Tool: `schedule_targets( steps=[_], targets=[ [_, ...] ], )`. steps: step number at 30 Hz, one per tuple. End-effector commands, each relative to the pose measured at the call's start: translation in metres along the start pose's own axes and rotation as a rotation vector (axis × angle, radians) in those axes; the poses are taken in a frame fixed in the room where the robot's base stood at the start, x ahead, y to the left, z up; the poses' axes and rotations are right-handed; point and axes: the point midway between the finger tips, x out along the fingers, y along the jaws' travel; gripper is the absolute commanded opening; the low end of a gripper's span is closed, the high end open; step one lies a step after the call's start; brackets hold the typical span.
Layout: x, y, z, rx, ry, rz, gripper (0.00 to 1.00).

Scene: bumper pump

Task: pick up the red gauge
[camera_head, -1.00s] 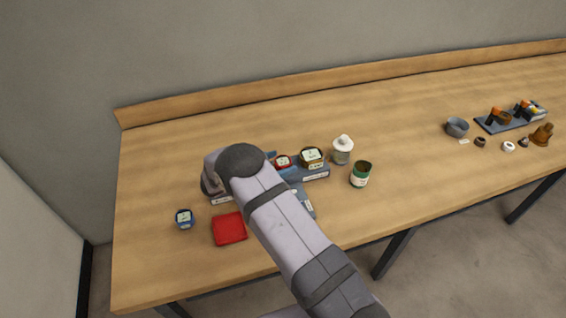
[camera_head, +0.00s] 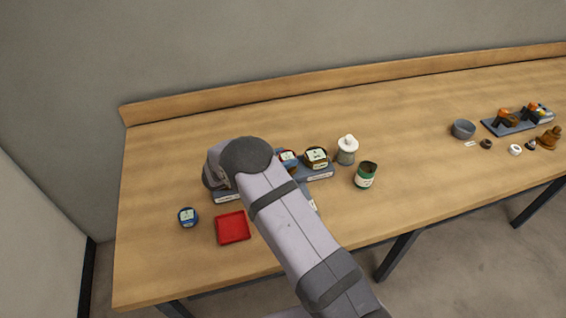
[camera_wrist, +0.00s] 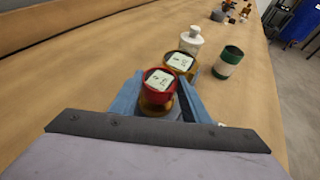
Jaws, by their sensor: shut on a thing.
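The red gauge (camera_wrist: 158,84) has a white face and a brass-coloured base. In the wrist view it sits between the two blue fingers of my gripper (camera_wrist: 157,100), which is shut on it. In the head view the red gauge (camera_head: 288,156) shows only in part behind my arm. A gauge with a dark and brass body (camera_head: 316,157) stands just to its right on a grey-blue base (camera_head: 321,173); it is just beyond the red gauge in the wrist view (camera_wrist: 180,63). I cannot tell whether the red gauge is lifted off its support.
A white-topped bottle (camera_head: 347,150) and a green can (camera_head: 365,175) stand to the right. A blue gauge (camera_head: 188,217) and a red tray (camera_head: 233,228) are at the front left. The table between is clear.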

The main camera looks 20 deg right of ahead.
Motion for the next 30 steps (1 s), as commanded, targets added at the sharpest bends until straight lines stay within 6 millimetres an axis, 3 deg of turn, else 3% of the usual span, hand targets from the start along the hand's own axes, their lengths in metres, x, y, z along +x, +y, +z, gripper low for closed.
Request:
schedule_targets(
  steps=[16, 25, 30],
  targets=[
    [-0.027, 0.001, 0.066, 0.003, -0.001, 0.001, 0.16],
    [-0.033, 0.002, 0.071, -0.003, -0.001, 0.008, 0.16],
    [-0.054, 0.016, 0.058, -0.022, -0.001, 0.054, 0.16]
  ],
)
